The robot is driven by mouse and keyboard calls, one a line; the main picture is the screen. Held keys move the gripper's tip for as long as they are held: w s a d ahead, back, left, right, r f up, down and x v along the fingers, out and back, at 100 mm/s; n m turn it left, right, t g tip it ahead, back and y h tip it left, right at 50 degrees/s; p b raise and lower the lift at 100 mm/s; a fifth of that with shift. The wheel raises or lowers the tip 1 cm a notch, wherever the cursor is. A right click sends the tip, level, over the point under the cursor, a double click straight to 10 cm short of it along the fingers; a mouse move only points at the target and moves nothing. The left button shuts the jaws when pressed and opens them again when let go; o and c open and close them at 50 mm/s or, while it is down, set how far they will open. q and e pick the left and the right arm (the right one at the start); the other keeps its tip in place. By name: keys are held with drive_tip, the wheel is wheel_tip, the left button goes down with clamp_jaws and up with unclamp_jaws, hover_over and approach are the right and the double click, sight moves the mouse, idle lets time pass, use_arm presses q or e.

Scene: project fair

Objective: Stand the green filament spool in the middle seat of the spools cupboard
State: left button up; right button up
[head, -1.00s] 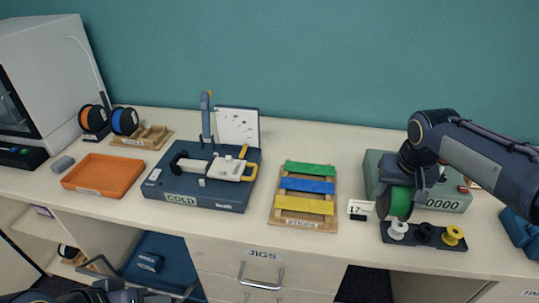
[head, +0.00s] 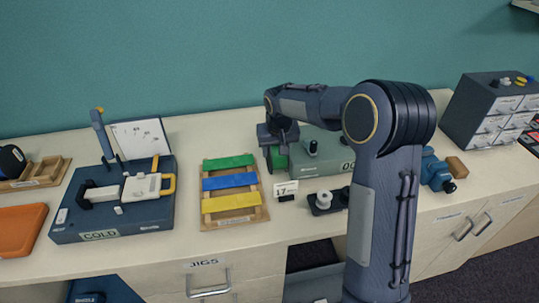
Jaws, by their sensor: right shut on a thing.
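The green filament spool (head: 276,160) is in the head view, right of the slatted rack, upright with its edge partly turned to me. My right gripper (head: 278,143) is shut on it from above; the fingers are hard to make out. The spool is in front of the left end of the grey-green counter box (head: 325,166), above the worktop; I cannot tell by how much. The spools cupboard is not clearly in view. My left gripper is not in view.
A rack with green, blue and yellow slats (head: 234,217) lies left of the spool. The "17" card (head: 285,188) and a dark peg base (head: 322,204) stand close below it. My right forearm hides worktop. A COLD station (head: 120,225) and orange tray (head: 18,228) are farther left.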

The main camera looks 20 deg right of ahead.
drive_tip(key=w+f, duration=0.1)
drive_tip(key=f, duration=0.1)
drive_tip(key=w+f, duration=0.1)
drive_tip(key=shift+w+a+p, duration=0.25)
drive_tip(key=shift+w+p, duration=0.05)
drive_tip(key=x, duration=0.3)
drive_tip(key=shift+s+a+f, duration=0.1)
drive_tip(key=shift+s+f, duration=0.15)
drive_tip(key=o, duration=1.2)
drive_tip(key=shift+f, duration=0.15)
drive_tip(key=shift+o, duration=0.2)
